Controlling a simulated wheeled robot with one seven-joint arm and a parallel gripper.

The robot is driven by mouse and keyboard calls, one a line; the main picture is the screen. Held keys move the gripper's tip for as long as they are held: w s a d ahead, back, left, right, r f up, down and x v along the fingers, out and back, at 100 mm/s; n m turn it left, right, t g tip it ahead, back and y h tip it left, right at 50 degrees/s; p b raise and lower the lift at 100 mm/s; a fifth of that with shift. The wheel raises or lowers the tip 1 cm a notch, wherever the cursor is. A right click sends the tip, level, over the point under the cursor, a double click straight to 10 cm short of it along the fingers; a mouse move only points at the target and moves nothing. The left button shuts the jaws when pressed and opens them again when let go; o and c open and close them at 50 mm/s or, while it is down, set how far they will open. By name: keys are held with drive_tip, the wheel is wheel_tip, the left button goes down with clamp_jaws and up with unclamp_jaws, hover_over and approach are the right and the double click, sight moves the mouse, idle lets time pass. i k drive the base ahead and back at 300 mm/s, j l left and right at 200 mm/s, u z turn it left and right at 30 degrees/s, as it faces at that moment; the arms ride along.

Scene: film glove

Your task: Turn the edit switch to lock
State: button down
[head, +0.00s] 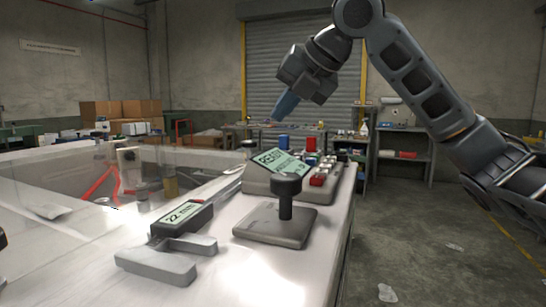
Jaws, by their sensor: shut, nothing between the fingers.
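My gripper (285,106) is shut and empty, with its blue fingertips pointing down and left. It is in the air above and behind a grey console (275,187) on the workbench, not touching anything. I cannot make out which part is the edit switch, or any lettering for lock; the parts behind the display are small and partly hidden.
A dark knobbed post on a square base (275,229) stands in front of the console. A digital gauge (182,219) with a grey fork-shaped part (158,264) lies at its left. The white workbench (90,275) ends at the right, with open floor beyond. Shelves stand behind.

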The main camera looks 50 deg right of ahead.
sight(286, 186)
drive_tip(key=k+l, duration=0.25)
drive_tip(key=k, duration=0.2)
drive_tip(key=k+l, duration=0.25)
drive_tip(key=k, duration=0.25)
